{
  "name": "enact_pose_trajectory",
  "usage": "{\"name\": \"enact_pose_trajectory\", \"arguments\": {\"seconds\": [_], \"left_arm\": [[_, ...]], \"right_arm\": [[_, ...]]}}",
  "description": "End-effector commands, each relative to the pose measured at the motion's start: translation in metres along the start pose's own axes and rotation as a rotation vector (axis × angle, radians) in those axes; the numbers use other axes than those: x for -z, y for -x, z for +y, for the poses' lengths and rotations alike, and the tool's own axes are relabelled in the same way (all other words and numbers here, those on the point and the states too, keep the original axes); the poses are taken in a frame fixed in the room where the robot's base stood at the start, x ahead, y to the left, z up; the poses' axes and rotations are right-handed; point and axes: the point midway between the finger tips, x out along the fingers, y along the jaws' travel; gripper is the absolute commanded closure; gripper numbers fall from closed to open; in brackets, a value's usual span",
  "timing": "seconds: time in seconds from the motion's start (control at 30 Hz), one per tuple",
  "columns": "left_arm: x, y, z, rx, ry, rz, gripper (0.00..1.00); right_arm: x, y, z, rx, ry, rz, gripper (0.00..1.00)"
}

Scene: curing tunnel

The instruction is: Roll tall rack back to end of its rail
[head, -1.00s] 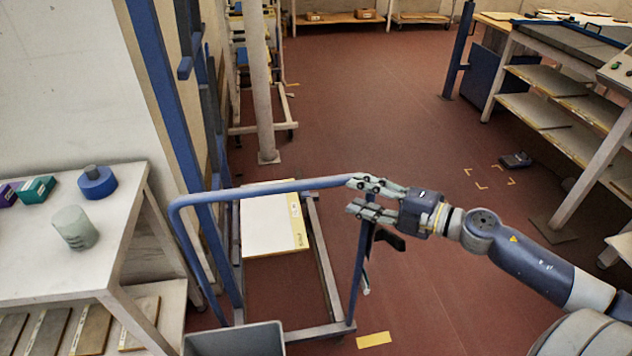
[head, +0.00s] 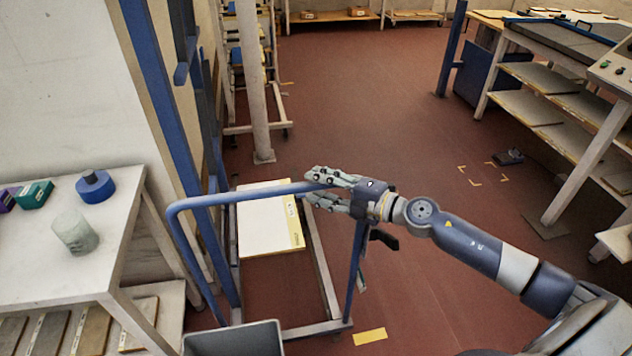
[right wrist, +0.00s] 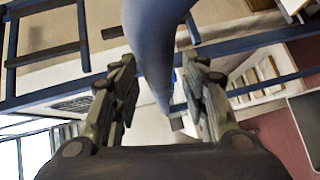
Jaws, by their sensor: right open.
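The tall rack (head: 160,100) has blue uprights at the left of the head view and a grey base frame low on the floor. Its blue bent handle bar (head: 235,194) runs across the middle of the head view. My right gripper (head: 318,186) is open at the bar's right part, with a finger on either side of it. In the right wrist view, the bar (right wrist: 160,40) passes between the spread fingers (right wrist: 165,95); contact is unclear. My left gripper is out of view.
A grey table (head: 115,238) with a blue round container (head: 95,187) and a translucent cup (head: 74,232) stands at left. A grey bin (head: 235,340) is at the bottom. A pale post (head: 250,80) stands behind. Open red floor (head: 370,110) lies in the middle.

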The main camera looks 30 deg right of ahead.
Motion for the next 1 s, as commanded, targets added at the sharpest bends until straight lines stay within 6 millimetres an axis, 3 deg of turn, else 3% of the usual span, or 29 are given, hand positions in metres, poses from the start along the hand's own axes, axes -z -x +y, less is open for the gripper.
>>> {"name": "enact_pose_trajectory", "arguments": {"seconds": [0.2,0.53,0.7,1.0], "left_arm": [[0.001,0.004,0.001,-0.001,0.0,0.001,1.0],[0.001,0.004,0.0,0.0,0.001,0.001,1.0],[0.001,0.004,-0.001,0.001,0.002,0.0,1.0],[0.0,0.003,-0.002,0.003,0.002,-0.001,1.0]], "right_arm": [[0.001,-0.013,0.001,-0.001,0.001,0.001,0.59],[0.001,-0.014,0.0,0.0,0.001,0.001,0.59],[0.001,-0.014,0.0,0.0,0.001,0.001,0.97],[-0.002,-0.016,0.001,0.0,0.002,0.0,1.0]]}}
